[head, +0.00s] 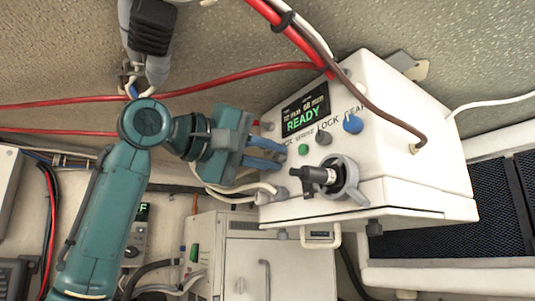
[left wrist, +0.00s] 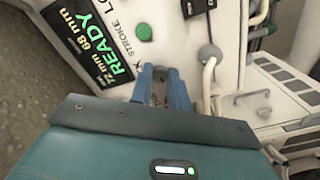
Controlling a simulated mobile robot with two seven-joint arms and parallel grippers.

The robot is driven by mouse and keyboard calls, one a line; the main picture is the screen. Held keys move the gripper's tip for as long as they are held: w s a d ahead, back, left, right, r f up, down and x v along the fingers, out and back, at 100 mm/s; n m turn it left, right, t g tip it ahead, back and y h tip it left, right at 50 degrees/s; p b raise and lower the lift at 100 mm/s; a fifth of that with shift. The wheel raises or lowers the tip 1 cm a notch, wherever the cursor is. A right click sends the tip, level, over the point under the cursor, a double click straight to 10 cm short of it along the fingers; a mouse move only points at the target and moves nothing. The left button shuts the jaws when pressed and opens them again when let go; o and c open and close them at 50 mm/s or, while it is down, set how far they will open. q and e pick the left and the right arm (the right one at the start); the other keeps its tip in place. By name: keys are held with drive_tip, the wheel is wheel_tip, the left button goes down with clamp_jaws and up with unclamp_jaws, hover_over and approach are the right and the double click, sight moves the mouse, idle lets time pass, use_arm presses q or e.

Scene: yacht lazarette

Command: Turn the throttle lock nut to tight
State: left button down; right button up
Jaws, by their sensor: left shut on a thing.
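The white control box (head: 385,120) hangs at the upper right with a lit display (head: 305,108) reading READY. My left gripper (head: 284,155) reaches in from the left, its blue fingers against the left end of the box's front. It is shut on a small part there, under a label whose visible end reads "CK". The fingers mostly hide this part, so I cannot make out the lock nut's shape or setting. In the left wrist view the fingers (left wrist: 165,85) close around a small greyish thing beside the display. My right gripper is not in view.
Close by on the box are a green button (head: 303,150), a grey knob (head: 323,138), a blue knob (head: 352,124) and a protruding black lever (head: 315,174) on a grey hub. A white cabinet (head: 270,255) stands below.

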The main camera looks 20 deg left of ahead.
use_arm(q)
drive_tip(key=shift+m, duration=0.3)
drive_tip(key=m, duration=1.5)
drive_tip(key=shift+a, duration=0.1)
drive_tip(key=m, duration=0.4)
drive_tip(key=shift+m, duration=0.5)
drive_tip(key=c, duration=1.3)
unclamp_jaws()
drive_tip(key=shift+c, duration=0.2)
